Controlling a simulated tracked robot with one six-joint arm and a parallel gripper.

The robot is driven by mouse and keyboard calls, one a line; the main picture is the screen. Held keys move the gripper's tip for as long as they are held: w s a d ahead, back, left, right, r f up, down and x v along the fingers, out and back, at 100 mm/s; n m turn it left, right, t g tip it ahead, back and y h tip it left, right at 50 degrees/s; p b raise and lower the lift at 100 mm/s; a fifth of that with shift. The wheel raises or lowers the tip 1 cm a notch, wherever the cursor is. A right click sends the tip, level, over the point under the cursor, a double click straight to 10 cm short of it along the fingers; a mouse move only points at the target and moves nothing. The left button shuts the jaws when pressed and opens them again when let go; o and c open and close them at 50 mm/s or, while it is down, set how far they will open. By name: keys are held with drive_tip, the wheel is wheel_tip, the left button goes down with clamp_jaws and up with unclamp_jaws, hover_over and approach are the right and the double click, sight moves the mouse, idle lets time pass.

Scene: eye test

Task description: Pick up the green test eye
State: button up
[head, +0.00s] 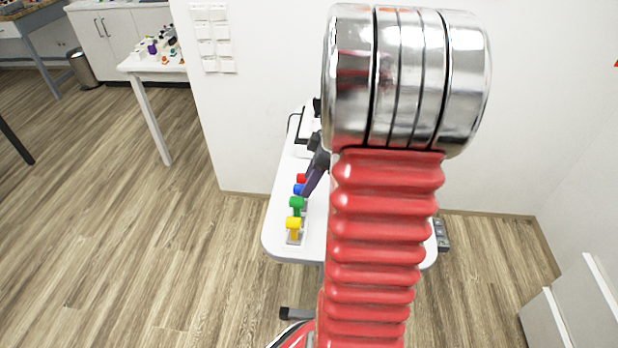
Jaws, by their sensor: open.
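The green test eye (297,205) stands on the white table (276,240), in a row between a blue one (299,189) behind it and a yellow one (294,226) in front. A red one (301,178) stands at the far end of the row. My gripper (311,182) is partly hidden behind my red arm. One dark finger shows, pointing down and left close to the red and blue pieces. The gripper is open, and nothing shows held in it. I cannot tell how far above the row the finger is.
My arm hides much of the table's middle and right. A white device with a black cable (305,140) stands at the table's back, by the wall. White cabinets (565,315) are at lower right. A second table (150,68) with small objects is at upper left. The floor at left is clear.

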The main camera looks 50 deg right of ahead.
sight(299, 198)
drive_tip(key=shift+x, duration=4.2)
drive_tip(key=shift+c, duration=0.6)
drive_tip(key=c, duration=0.7)
drive_tip(key=shift+o, duration=0.2)
drive_tip(key=shift+r, duration=0.15)
drive_tip(key=shift+r, duration=1.9)
